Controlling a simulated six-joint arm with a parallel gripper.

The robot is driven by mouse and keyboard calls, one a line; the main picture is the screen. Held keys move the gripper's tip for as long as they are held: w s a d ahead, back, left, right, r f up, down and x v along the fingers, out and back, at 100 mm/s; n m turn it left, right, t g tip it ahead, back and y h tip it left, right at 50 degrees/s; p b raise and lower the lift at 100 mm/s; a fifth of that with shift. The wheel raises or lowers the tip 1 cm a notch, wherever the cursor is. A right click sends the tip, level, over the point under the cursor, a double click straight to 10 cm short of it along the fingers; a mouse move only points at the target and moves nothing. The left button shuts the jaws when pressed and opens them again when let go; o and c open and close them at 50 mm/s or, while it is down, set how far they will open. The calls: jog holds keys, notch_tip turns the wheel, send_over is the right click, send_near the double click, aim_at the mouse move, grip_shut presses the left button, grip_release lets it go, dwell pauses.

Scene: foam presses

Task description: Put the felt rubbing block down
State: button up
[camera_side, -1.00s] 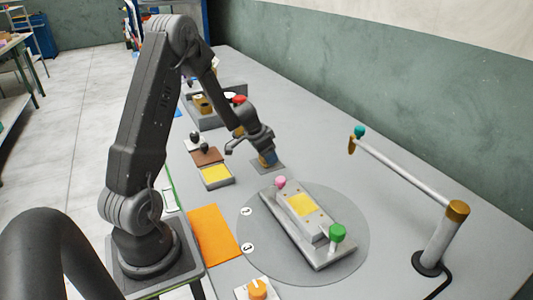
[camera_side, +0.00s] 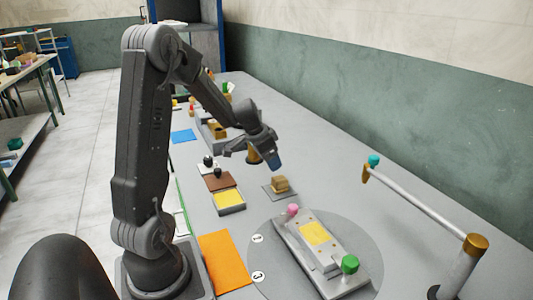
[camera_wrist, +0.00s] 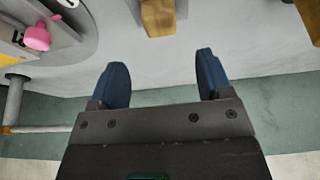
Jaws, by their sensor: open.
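The felt rubbing block (camera_side: 280,184), a small tan block, rests on a thin grey square pad (camera_side: 269,191) on the bench. It also shows at the top of the wrist view (camera_wrist: 158,18), partly cut off. My gripper (camera_side: 274,161) is above the block and slightly to its left in the side view, apart from it. In the wrist view my gripper's blue fingers (camera_wrist: 161,75) are spread wide with nothing between them.
The round grey plate (camera_side: 365,245) carries a press base with a yellow patch (camera_side: 315,233), a pink knob (camera_side: 292,210) and a green knob (camera_side: 349,264). A yellow pad in a tray (camera_side: 229,201) lies left. A post with a bar (camera_side: 420,206) stands right.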

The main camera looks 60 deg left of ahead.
jog(key=s+d+r, duration=0.2)
jog(key=d+r, duration=0.3)
jog(key=d, duration=0.4)
jog(key=s+d+r, duration=0.2)
jog(key=d+r, duration=0.3)
jog(key=d, duration=0.3)
jog(key=s+d+r+t, duration=0.1)
jog(key=s+d+r, duration=0.1)
jog(key=s+d, duration=0.8)
jog(key=shift+s+d+r, duration=0.2)
jog(key=shift+s+r, duration=0.05)
jog(key=shift+s, duration=0.65)
